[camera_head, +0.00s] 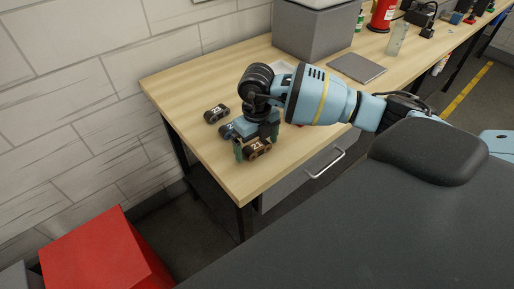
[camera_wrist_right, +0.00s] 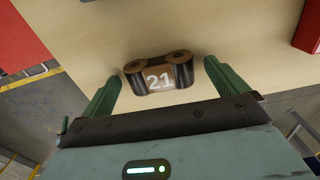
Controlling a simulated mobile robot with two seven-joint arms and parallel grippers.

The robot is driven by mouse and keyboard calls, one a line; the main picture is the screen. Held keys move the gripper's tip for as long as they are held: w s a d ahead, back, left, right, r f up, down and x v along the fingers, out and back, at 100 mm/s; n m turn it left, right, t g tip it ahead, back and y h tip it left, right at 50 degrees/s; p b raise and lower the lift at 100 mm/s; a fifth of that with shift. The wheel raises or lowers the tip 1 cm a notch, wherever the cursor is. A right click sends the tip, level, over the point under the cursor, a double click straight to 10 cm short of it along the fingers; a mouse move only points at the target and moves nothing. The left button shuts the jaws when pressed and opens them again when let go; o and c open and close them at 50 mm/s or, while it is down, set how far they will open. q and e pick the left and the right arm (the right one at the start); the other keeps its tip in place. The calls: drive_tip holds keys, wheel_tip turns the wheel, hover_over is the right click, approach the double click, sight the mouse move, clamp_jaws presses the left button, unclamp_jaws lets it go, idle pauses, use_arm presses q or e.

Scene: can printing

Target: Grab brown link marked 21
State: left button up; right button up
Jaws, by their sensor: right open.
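The brown link marked 21 (camera_head: 257,148) lies on the wooden table near its front left corner. In the right wrist view the brown link (camera_wrist_right: 159,78) shows its white number and two round ends. My right gripper (camera_head: 256,151) is at the link, reaching down from above. In the right wrist view its two green fingers (camera_wrist_right: 159,84) are open, one on each side of the link, with a gap at both sides. A dark link marked 21 (camera_head: 216,113) and a blue link (camera_head: 229,130) lie behind it. The blue link is partly hidden by my gripper. My left gripper is not seen.
The wooden table (camera_head: 185,85) runs to the back right. A grey box (camera_head: 305,32), a flat grey plate (camera_head: 356,67) and a red cylinder (camera_head: 384,14) stand further along it. A red box (camera_head: 100,255) is on the floor at the lower left.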

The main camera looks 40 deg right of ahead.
sight(255, 148)
drive_tip(key=shift+f, duration=0.1)
drive_tip(key=c, duration=1.1)
drive_tip(key=shift+r, duration=0.9)
drive_tip(key=shift+s+a+r, duration=0.1)
drive_tip(key=shift+a+r, duration=0.15)
drive_tip(key=shift+r, duration=0.2)
drive_tip(key=shift+s+a+r, duration=0.1)
drive_tip(key=shift+a+r, duration=0.1)
drive_tip(key=shift+r, duration=0.25)
drive_tip(key=s+a, duration=0.2)
drive_tip(key=a, duration=0.2)
drive_tip(key=s+a+r, duration=0.1)
drive_tip(key=s+a, duration=0.1)
drive_tip(key=a, duration=0.3)
drive_tip(key=s+a, duration=0.3)
drive_tip(key=a, duration=0.1)
drive_tip(key=shift+s+a+r+b, duration=0.1)
drive_tip(key=shift+a+r+b, duration=0.1)
drive_tip(key=shift+b, duration=0.1)
